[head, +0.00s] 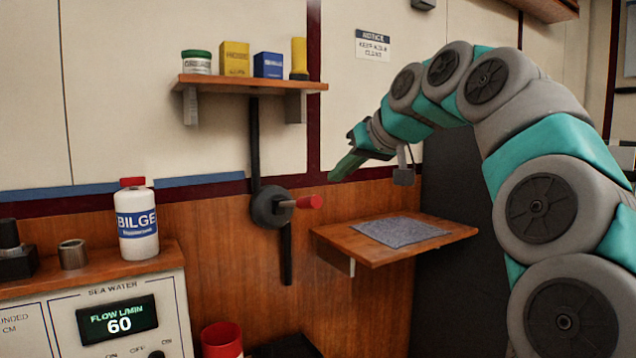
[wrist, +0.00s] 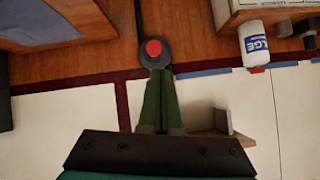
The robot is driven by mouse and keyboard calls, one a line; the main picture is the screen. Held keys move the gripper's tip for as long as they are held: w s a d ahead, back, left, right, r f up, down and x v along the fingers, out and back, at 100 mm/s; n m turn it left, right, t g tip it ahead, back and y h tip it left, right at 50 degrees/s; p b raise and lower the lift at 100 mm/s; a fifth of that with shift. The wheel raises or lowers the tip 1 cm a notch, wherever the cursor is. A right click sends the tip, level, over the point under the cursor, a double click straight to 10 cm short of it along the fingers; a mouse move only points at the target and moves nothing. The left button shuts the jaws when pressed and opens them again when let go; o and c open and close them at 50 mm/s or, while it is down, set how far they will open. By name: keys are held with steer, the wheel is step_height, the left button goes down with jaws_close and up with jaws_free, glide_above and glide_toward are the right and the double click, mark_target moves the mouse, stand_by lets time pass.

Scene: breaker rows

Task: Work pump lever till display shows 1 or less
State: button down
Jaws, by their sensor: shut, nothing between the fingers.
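The pump lever's red knob (head: 311,202) sits on a pale stub that sticks out of a dark round hub (head: 268,208) on the wooden wall. In the wrist view the red knob (wrist: 153,48) lies just beyond my fingertips. My gripper (head: 335,175) is shut and empty. It has green fingers (wrist: 159,78) and is above and to the right of the knob in the head view, apart from it. The display (head: 118,320) on the sea water panel reads FLOW L/MIN 60.
A wooden shelf (head: 240,85) with small containers hangs above the hub. A small ledge with a grey mat (head: 402,230) stands right of the lever. A white BILGE bottle (head: 137,220) and a metal cup (head: 73,254) stand on the panel. A red cup (head: 222,340) is below.

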mark_target(298, 202)
steer(key=shift+t, duration=0.6)
steer(key=r, duration=0.1)
steer(key=w+r, duration=0.1)
steer(key=r, duration=0.1)
steer(key=w+r, duration=0.1)
steer(key=shift+w+d+r, duration=0.15)
steer(key=shift+w+d, duration=0.1)
steer(key=shift+d, duration=0.15)
steer(key=p+x, duration=0.1)
steer(key=x, duration=0.9)
steer(key=shift+a, duration=0.3)
steer(key=shift+s+d+f, duration=0.15)
steer(key=shift+s+f, duration=0.05)
steer(key=shift+f, duration=0.1)
steer(key=shift+s+f, duration=0.25)
steer(key=shift+f, duration=0.5)
steer(key=shift+s+f, duration=0.3)
steer(key=shift+f, duration=0.45)
steer(key=shift+f+y+b, duration=0.1)
steer(key=shift+y+b, duration=0.2)
